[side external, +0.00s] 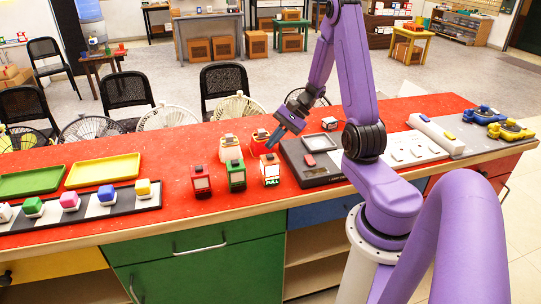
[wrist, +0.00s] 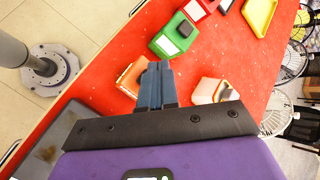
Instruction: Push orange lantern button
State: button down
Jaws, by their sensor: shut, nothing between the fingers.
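The orange lantern (side external: 271,172) stands on the red tabletop at the right end of a front row of lanterns. It also shows in the wrist view (wrist: 130,77), just left of my fingertips and partly hidden by them. My gripper (side external: 270,146) is shut and empty, tilted down, with its fingertips above and near the orange lantern's top. The shut fingertips (wrist: 158,66) are in the middle of the wrist view. I cannot tell whether they touch the lantern, and its button is not clear.
A green lantern (side external: 236,176) and a red lantern (side external: 201,182) stand left of the orange one. A cream lantern (side external: 230,149) stands behind. A dark grey device (side external: 306,172) lies close on the right. Trays and a board with coloured blocks are at the left.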

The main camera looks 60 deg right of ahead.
aim_at(273, 155)
jog(key=shift+r, duration=2.5)
jog(key=s+a+r+n+g+h, duration=0.1)
jog(key=s+a+n+g, duration=0.4)
jog(key=a, duration=0.4)
jog(key=s+a+r+n+g+h, duration=0.1)
jog(key=s+a+n+g+h, duration=0.1)
jog(key=a+n, duration=0.65)
jog(key=s+a+r+n+t+h, duration=0.2)
jog(key=s+a+n+h, duration=0.2)
jog(key=s+n, duration=0.9)
jog(key=a+n, duration=0.1)
jog(key=a, duration=0.1)
jog(key=shift+s+a+n, duration=0.3)
jog(key=shift+s+n, duration=0.05)
